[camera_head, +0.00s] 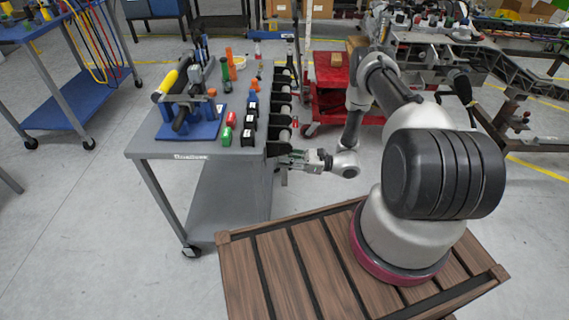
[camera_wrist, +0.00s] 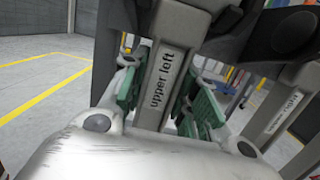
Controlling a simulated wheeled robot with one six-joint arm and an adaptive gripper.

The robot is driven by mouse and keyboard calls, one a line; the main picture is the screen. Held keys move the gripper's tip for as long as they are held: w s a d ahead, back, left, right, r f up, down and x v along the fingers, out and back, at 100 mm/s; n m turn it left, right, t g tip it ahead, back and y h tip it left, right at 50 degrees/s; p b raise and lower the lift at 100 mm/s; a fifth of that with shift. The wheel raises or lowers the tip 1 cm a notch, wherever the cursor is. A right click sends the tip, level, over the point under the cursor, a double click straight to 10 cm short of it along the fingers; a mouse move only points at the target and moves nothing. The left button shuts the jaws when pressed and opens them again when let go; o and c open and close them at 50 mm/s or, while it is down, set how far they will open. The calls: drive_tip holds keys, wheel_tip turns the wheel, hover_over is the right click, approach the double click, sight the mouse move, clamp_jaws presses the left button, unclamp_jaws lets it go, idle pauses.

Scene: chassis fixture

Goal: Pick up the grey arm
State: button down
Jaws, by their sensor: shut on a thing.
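In the wrist view a grey arm (camera_wrist: 182,30), a flat bar labelled "upper left", stands between the green finger pads of my gripper (camera_wrist: 166,104). The pads are shut on it from both sides. Its upper end runs into a dark holder. In the head view my gripper (camera_head: 288,159) reaches left to the near end of the rack on the cart's right side. The held arm is too small there to make out clearly.
A second grey bar with a label (camera_wrist: 285,108) stands close to the right in the wrist view. The grey cart (camera_head: 165,148) carries a blue fixture (camera_head: 190,124) and several small coloured parts. A red cart (camera_head: 335,97) stands behind my arm.

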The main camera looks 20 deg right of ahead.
drive_tip(key=r+v, duration=0.4)
drive_tip(key=v, duration=1.3)
drive_tip(key=shift+s+d, duration=0.15)
drive_tip(key=shift+d, duration=0.5)
drive_tip(key=shift+r, duration=0.25)
drive_tip(key=shift+r, duration=0.4)
drive_tip(key=r+v, duration=0.1)
drive_tip(key=v, duration=0.8)
drive_tip(key=shift+s+d+r, duration=0.2)
drive_tip(key=shift+d, duration=0.3)
idle(0.5)
